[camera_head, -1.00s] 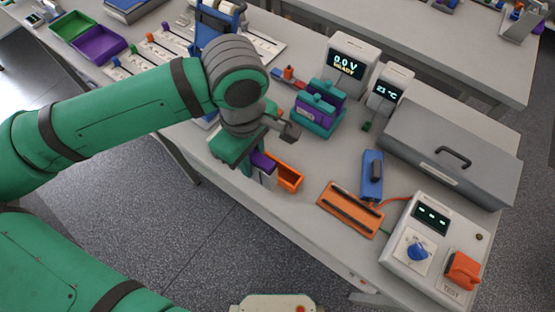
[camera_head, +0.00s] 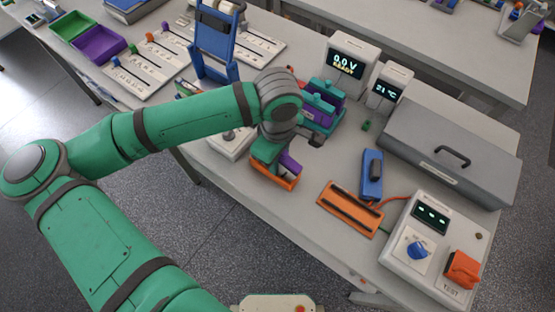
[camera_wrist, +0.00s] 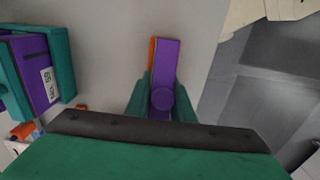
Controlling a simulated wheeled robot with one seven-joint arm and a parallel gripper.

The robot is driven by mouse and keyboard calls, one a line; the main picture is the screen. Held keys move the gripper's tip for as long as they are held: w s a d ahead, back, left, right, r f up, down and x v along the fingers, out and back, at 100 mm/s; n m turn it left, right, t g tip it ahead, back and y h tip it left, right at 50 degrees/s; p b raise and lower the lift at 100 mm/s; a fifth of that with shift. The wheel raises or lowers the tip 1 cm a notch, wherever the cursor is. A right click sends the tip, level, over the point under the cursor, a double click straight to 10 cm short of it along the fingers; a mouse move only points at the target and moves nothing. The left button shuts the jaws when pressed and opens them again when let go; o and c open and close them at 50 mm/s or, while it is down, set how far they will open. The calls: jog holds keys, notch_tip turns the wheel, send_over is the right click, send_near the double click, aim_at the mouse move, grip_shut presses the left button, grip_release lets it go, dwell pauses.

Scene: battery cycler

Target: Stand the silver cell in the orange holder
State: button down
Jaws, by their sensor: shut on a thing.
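My gripper (camera_head: 275,165) points down at the front edge of the bench, over the orange holder (camera_head: 262,178). It is shut on a purple block (camera_head: 289,164). In the wrist view the purple block (camera_wrist: 163,62), with a round knob, is between my green fingers (camera_wrist: 162,105). A strip of the orange holder (camera_wrist: 152,52) shows along its left side. The block's lower end is hidden, so I cannot tell whether it rests in the holder. I see no clearly silver surface on it.
A teal and purple rack (camera_head: 322,105) stands close behind my gripper. An orange slotted block (camera_head: 350,208), a blue device (camera_head: 371,175) and a tester box (camera_head: 432,245) are to the right. A blue frame (camera_head: 215,45) stands at the left.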

jog(key=c, duration=1.5)
grip_release()
jog(key=shift+s+a+f, duration=0.1)
jog(key=shift+f, duration=0.2)
jog(key=shift+c, duration=0.2)
notch_tip(320, 180, up, 12)
jog(key=shift+r, duration=0.15)
